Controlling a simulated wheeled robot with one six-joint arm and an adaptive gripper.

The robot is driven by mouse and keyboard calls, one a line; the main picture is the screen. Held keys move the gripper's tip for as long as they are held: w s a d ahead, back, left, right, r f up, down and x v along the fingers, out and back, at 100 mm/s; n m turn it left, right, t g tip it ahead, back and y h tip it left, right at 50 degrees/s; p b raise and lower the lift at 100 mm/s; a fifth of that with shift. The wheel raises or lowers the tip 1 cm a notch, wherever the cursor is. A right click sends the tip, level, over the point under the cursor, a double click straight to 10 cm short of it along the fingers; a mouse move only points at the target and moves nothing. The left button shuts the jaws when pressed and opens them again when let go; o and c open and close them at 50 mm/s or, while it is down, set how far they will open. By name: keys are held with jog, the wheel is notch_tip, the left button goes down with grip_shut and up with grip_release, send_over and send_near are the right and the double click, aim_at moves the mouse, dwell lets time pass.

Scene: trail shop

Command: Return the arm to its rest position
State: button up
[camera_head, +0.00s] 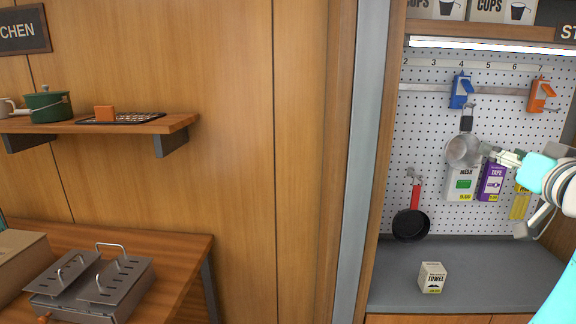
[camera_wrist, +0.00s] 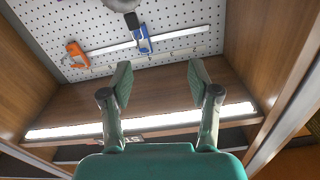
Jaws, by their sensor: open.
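My gripper (camera_head: 506,158) is at the right of the head view, at the end of my teal and white arm, in front of the pegboard. In the wrist view my gripper (camera_wrist: 160,85) shows two fingers spread wide apart with nothing between them. The wrist view looks toward the pegboard (camera_wrist: 85,28), a wooden shelf board (camera_wrist: 160,92) and a lit strip (camera_wrist: 140,122).
Blue (camera_head: 461,92) and orange (camera_head: 541,96) hooks sit on a rail. A black pan (camera_head: 411,224) hangs low. A purple tape box (camera_head: 492,181) hangs near my gripper. A towel box (camera_head: 432,277) stands on the grey counter (camera_head: 490,285). A door post (camera_head: 368,150) is left of the bay.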

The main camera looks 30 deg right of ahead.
jog(key=w+a+f+y, duration=0.1)
jog(key=w+a+f, duration=0.25)
jog(key=f, duration=0.55)
jog(key=w+a+f+y, duration=0.1)
jog(key=w+a+f, duration=0.25)
jog(key=f, duration=0.55)
jog(key=a+f+y, duration=0.1)
jog(key=a+f, duration=0.5)
jog(key=f, duration=0.3)
jog(key=a+f+y, duration=0.1)
jog(key=a+f, duration=0.5)
jog(key=f, duration=0.2)
jog(key=s+a+f+n+y, duration=0.2)
jog(key=s+a+f+n, duration=0.1)
jog(key=s+a+f, duration=0.85)
jog(key=s+a+n+y, duration=0.1)
jog(key=s+a, duration=0.3)
jog(key=s, duration=0.5)
jog(key=s+a+f+n+y, duration=0.1)
jog(key=s+a+n, duration=0.3)
jog(key=s, duration=0.6)
jog(key=shift+s+a+f+g+y, duration=0.15)
jog(key=shift+a+f+g+y, duration=0.15)
jog(key=shift+y, duration=0.3)
